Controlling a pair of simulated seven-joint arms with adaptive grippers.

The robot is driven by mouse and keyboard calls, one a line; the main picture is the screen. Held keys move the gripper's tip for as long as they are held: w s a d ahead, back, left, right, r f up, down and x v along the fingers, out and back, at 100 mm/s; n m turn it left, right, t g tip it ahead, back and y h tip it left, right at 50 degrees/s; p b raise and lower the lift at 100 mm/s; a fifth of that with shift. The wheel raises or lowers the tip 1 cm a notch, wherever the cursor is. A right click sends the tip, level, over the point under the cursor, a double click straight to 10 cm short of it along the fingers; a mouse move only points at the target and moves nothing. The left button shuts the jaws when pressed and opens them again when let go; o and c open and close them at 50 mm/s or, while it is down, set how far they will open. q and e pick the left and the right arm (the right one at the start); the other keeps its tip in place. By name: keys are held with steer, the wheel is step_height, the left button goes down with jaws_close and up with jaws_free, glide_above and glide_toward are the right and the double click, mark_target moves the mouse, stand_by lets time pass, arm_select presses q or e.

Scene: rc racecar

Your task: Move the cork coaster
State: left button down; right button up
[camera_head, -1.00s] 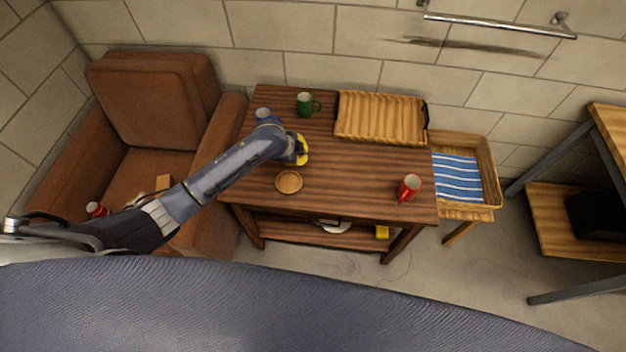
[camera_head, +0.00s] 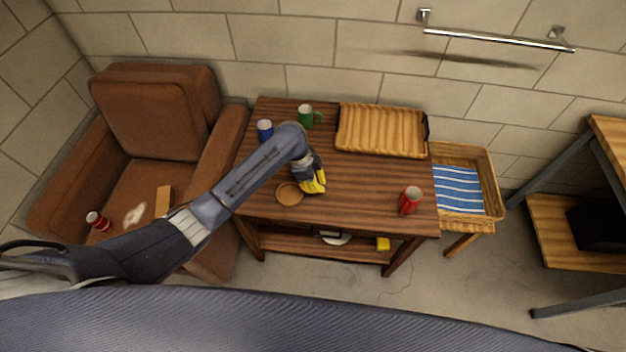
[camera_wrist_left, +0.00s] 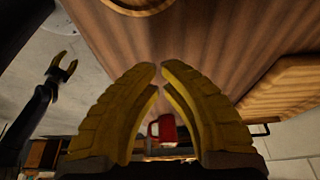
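The cork coaster (camera_head: 289,194) is a small round tan disc with a raised-looking rim, lying on the striped wooden table (camera_head: 360,180) near its front left. A round tan rim at the top edge of the left wrist view (camera_wrist_left: 140,8) looks like the same coaster. My left gripper (camera_head: 315,188), with yellow fingers, is just right of the coaster in the head view. In the left wrist view its fingertips (camera_wrist_left: 160,70) are close together with a narrow gap and nothing held between them. My right gripper (camera_wrist_left: 65,66) shows small at the left of that view, its fingers apart and empty.
A blue mug (camera_head: 265,130) and green mug (camera_head: 305,116) stand at the back left. A ribbed wooden tray (camera_head: 380,130) lies at the back right, and a red mug (camera_head: 410,200) stands front right. The table's middle right is clear. A brown armchair (camera_head: 150,110) stands left.

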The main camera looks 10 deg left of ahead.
mark_target(312, 195)
arm_select(q)
steer(key=x, duration=0.4)
steer(key=shift+d+f, duration=0.15)
steer(key=shift+f, duration=0.2)
steer(key=a, duration=0.2)
steer(key=shift+a+f, duration=0.2)
steer(key=shift+a, duration=0.8)
arm_select(e)
steer(key=shift+a, duration=0.1)
arm_select(q)
steer(key=shift+a, duration=0.1)
